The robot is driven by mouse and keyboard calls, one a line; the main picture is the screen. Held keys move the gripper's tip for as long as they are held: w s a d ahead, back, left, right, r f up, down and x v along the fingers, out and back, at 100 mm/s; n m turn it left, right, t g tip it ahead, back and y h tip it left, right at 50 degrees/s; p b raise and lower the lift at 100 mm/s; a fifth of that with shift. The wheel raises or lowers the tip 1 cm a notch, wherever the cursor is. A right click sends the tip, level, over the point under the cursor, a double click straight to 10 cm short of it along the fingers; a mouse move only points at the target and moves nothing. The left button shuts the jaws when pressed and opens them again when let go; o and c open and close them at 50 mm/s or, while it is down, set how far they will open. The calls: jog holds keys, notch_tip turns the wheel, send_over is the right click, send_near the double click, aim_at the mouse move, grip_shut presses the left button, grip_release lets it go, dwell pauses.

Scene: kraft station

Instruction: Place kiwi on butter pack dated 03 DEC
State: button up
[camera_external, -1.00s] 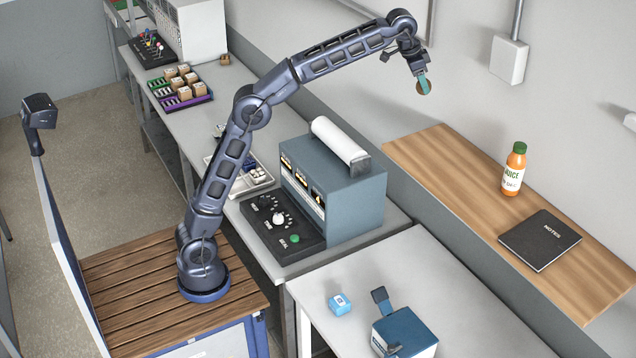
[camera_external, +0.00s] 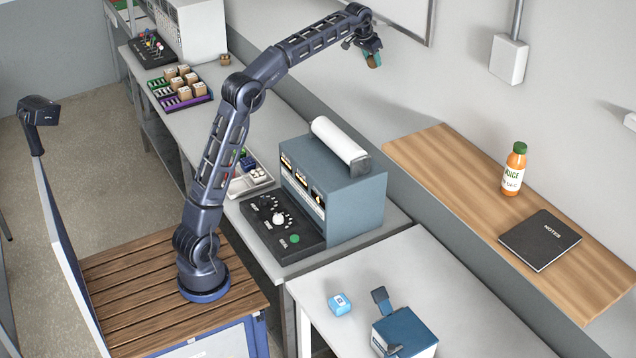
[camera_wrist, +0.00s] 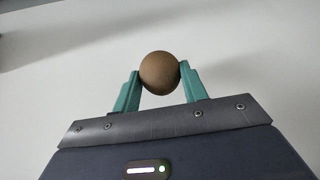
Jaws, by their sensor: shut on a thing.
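The kiwi (camera_wrist: 160,72) is a round brown fruit between the two teal fingers of my gripper (camera_wrist: 158,80) in the wrist view. My gripper is shut on it, with one finger at each side. In the external view my gripper (camera_external: 373,58) is high in the air, close to the wall, with the kiwi (camera_external: 374,62) small at its tips. I cannot identify a butter pack dated 03 DEC, as no such date is readable. Small packs lie in a white tray (camera_external: 262,181) on the long bench, partly hidden by my arm.
A sealing machine (camera_external: 345,195) with a white roll stands right of the tray. Boxes sit in a purple tray (camera_external: 196,103) farther back. A juice bottle (camera_external: 513,170) and notebook (camera_external: 540,240) rest on a wooden shelf. A blue cube (camera_external: 340,304) lies on the front table.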

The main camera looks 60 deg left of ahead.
jog(key=s+a+f+n+y, duration=0.1)
jog(key=s+a+f+n, duration=0.2)
jog(key=a, duration=0.9)
jog(key=s+a+f+n, duration=0.1)
jog(key=s+a+f, duration=0.4)
jog(key=a, duration=0.7)
jog(key=s+a+f+n+y, duration=0.15)
jog(key=a+f, duration=0.35)
jog(key=a, duration=0.6)
jog(key=s+a+f+n+g, duration=0.1)
jog(key=s+a+f+n, duration=0.1)
jog(key=s+a+f, duration=0.5)
jog(key=s+a+f+n+g, duration=0.1)
jog(key=s+a+f+n, duration=0.15)
jog(key=s+a, duration=0.9)
jog(key=s+a+f+n+g, duration=0.1)
jog(key=s+a+f+n, duration=0.1)
jog(key=s+a+f, duration=0.5)
jog(key=shift+y, duration=0.55)
jog(key=s+f, duration=0.1)
jog(key=f, duration=0.5)
jog(key=s+a+f, duration=0.1)
jog(key=f, duration=1)
jog(key=shift+s+a+f, duration=0.2)
jog(key=shift+s+f, duration=0.2)
jog(key=shift+f, duration=0.1)
jog(key=o, duration=1)
